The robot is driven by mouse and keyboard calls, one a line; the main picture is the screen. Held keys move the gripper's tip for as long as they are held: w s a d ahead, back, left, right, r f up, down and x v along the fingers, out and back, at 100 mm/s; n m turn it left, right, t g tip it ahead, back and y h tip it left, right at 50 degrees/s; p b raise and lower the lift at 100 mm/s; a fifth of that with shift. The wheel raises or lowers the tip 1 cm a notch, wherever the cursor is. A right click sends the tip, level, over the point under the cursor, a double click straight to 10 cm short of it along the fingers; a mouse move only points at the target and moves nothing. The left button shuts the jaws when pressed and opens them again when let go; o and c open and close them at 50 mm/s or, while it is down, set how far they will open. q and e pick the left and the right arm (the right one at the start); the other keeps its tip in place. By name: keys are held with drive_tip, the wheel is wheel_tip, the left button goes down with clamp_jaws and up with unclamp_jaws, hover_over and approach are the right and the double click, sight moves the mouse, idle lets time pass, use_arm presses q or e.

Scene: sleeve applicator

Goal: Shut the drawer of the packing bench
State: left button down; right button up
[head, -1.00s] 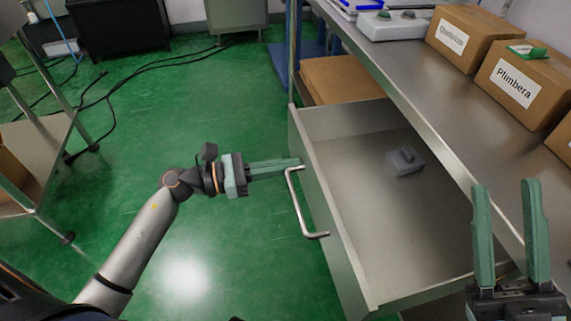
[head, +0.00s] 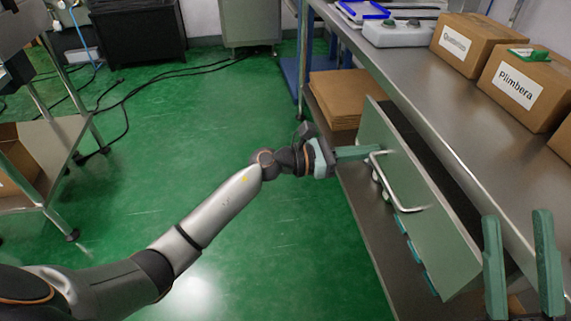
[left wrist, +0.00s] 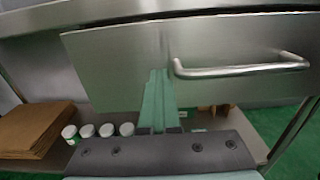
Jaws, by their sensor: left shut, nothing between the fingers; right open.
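In the left wrist view the shut fingers (left wrist: 157,85) meet the front left of the handle. My right gripper (head: 518,225) is open and empty, at the lower right over the bench edge.
Cardboard boxes (head: 520,75) and a grey device (head: 400,32) stand on the bench top. Flat cardboard (head: 338,95) and several white-lidded jars (left wrist: 105,130) are on the shelf below. A metal cart (head: 50,150) stands at the left, with open green floor between.

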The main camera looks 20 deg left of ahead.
use_arm(q)
drive_tip(key=b+x, duration=0.1)
drive_tip(key=x, duration=0.4)
drive_tip(key=shift+w+d, duration=0.2)
drive_tip(key=shift+d+r, duration=0.1)
drive_tip(key=shift+r, duration=0.1)
